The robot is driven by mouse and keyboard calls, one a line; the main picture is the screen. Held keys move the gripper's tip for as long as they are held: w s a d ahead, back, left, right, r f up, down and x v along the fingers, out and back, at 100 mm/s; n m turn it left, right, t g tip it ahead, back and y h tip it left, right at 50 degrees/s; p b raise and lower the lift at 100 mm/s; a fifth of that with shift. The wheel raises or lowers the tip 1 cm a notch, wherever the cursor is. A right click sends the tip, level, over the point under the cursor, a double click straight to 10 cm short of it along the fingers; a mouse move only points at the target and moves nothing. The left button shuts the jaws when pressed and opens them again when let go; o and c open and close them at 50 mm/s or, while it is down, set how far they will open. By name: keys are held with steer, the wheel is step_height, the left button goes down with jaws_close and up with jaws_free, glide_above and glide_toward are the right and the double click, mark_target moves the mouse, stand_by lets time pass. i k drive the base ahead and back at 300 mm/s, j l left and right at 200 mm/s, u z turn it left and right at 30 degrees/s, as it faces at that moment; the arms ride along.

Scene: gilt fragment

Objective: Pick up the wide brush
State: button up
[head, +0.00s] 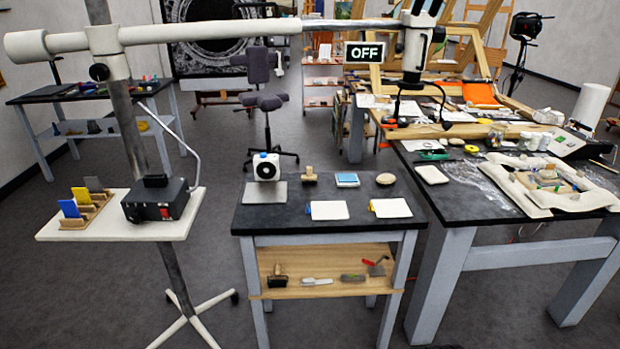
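I cannot tell for certain which thing is the wide brush. On the lower wooden shelf of the small middle table, a short, broad item with a dark lower part and a narrow top (278,277) sits at the left and could be a brush. On the table top, a small brown wooden-handled item (309,175) stands near the back and could also be one. Both are small in the head view, and any bristles are not clear. My gripper is not in view.
The shelf (330,292) also bears a flat light tool (316,282), a grey-green block (353,277) and a red-handled tool (376,266). A white stand with a boom (240,32) is at left. A cluttered bench (465,195) is at right. The floor in front is clear.

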mark_target(309, 177)
steer(key=i+j, duration=0.15)
steer(key=i, duration=0.45)
steer(key=i+j, duration=0.2)
steer(key=i, duration=0.35)
steer(key=i+j, duration=0.15)
steer(key=i, duration=0.45)
